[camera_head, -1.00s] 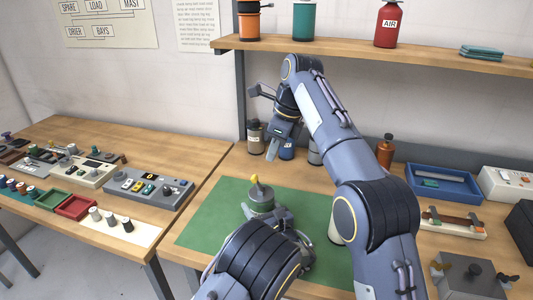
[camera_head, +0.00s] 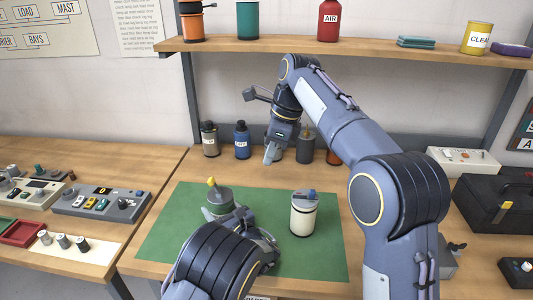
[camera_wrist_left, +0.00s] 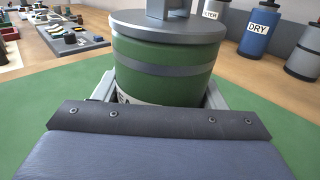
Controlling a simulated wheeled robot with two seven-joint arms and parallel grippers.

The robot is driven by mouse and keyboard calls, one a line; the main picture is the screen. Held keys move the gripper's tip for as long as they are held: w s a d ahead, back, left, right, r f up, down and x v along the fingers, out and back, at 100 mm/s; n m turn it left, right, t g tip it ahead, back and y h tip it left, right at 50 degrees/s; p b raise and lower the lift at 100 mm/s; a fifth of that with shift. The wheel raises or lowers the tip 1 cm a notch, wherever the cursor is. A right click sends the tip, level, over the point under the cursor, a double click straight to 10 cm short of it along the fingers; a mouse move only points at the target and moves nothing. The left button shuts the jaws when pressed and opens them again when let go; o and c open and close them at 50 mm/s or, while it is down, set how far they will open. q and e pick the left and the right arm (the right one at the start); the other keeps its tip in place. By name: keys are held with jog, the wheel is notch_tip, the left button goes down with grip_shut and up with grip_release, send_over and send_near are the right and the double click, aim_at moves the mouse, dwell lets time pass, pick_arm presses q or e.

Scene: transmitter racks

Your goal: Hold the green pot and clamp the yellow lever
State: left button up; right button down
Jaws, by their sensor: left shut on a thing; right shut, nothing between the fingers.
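The green pot (camera_head: 221,208) stands on the green mat, with a grey lid and a yellow lever (camera_head: 212,182) on top. In the left wrist view the pot (camera_wrist_left: 160,65) fills the middle, upright, with a grey band and a partly hidden label. My left gripper (camera_head: 232,217) is shut on the pot's body, its fingers on either side; my own arm hides part of this in the head view. My right gripper (camera_head: 270,156) is shut and empty, pointing down, above and to the right of the lever, apart from it.
A cream pot (camera_head: 303,215) with a grey and blue top stands on the mat (camera_head: 165,237), right of the green pot. Bottles, including a blue one (camera_head: 241,140), line the back below a shelf (camera_head: 350,47). A black toolbox (camera_head: 490,205) is at right. The mat's left part is clear.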

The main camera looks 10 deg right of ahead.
jog(key=c, duration=2.1)
grip_release()
jog(key=shift+o, duration=1.3)
jog(key=o, duration=0.5)
jog(key=shift+w+a+n, duration=0.2)
jog(key=shift+a+n, duration=0.25)
jog(key=shift+n, duration=0.75)
jog(key=shift+c, duration=0.2)
jog(key=shift+o, duration=0.7)
jog(key=a+n, duration=0.1)
jog(key=n, duration=0.2)
jog(key=a+n, duration=0.1)
jog(key=n, duration=0.3)
jog(key=w+a+n, duration=0.1)
jog(key=n, duration=0.2)
jog(key=shift+w+a+r+n, duration=0.1)
jog(key=shift+a+r+n, duration=0.15)
jog(key=shift+n, duration=0.15)
jog(key=n+y, duration=0.1)
jog(key=n, duration=2.2)
send_near(212, 178)
jog(key=x, duration=1)
jog(key=shift+a+f, duration=0.15)
jog(key=shift+f, duration=0.2)
grip_shut()
